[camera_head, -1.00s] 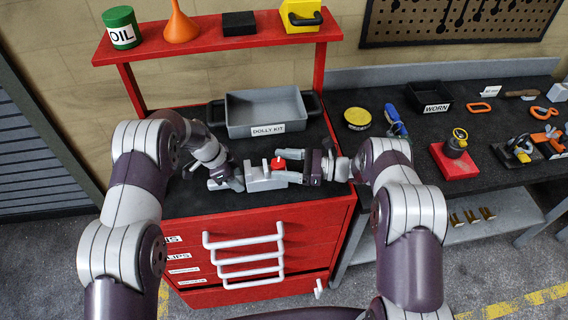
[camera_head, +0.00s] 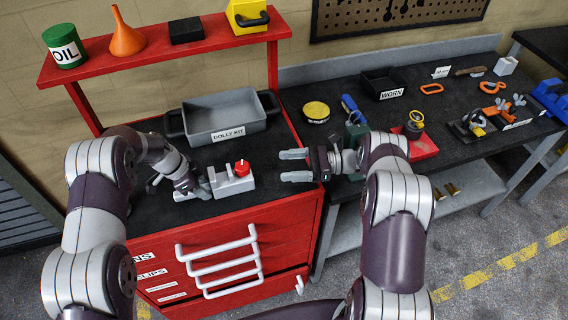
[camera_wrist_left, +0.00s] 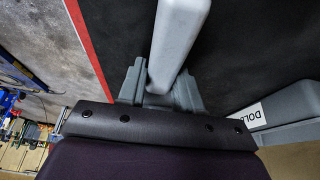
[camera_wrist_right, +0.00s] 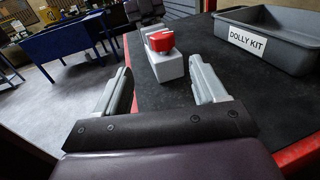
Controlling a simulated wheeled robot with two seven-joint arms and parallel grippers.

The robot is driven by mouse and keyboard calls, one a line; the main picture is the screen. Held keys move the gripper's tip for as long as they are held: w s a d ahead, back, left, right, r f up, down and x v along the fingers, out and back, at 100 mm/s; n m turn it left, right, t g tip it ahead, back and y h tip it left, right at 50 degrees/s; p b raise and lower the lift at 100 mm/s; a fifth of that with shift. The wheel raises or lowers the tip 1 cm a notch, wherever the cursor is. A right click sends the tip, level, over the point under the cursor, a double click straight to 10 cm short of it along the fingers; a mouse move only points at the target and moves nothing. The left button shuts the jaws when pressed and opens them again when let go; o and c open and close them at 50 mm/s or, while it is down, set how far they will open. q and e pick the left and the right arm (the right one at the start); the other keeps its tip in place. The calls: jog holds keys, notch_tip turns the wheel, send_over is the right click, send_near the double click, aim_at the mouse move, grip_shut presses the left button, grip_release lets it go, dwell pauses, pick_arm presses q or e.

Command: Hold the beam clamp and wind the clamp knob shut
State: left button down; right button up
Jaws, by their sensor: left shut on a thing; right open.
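The beam clamp (camera_head: 230,182) is a light grey block on the black top of the red cabinet. Its red clamp knob (camera_head: 242,168) sits on the clamp's right end. My left gripper (camera_head: 208,190) is shut on the clamp's left end; the left wrist view shows the grey clamp body (camera_wrist_left: 178,40) between the fingers. My right gripper (camera_head: 296,167) is open and empty, to the right of the clamp and apart from it. In the right wrist view the clamp (camera_wrist_right: 165,66) and red knob (camera_wrist_right: 160,40) lie ahead, beyond the open fingertips (camera_wrist_right: 162,85).
A grey dolly kit tray (camera_head: 225,120) stands behind the clamp. A red shelf (camera_head: 165,50) rises at the back. The dark workbench (camera_head: 440,100) to the right holds a yellow tin (camera_head: 316,111), a worn bin (camera_head: 384,83) and several tools.

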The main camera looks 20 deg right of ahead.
aim_at(242, 165)
jog(key=w+a+r+n+g+h, duration=0.2)
jog(key=a+r+n+g+h, duration=0.15)
jog(key=r+h, duration=0.3)
jog(key=w+a+r+n+g+h, duration=0.2)
jog(key=w+a+r+n+h, duration=0.1)
jog(key=a+r+h, duration=0.3)
jog(key=shift+m+h, duration=0.25)
jog(key=x, duration=0.7)
jog(key=d+x, duration=0.1)
jog(key=x, duration=0.3)
jog(key=shift+d+f, duration=0.1)
jog(key=shift+f, duration=0.15)
jog(key=c, duration=1.1)
jog(key=shift+o, duration=0.2)
jog(key=shift+m, duration=0.3)
jog(key=shift+s+m+t, duration=0.1)
jog(key=shift+m+t, duration=0.5)
jog(key=shift+m, duration=0.75)
jog(key=shift+s+m+t, duration=0.1)
jog(key=shift+m+t, duration=0.45)
jog(key=shift+m, duration=0.8)
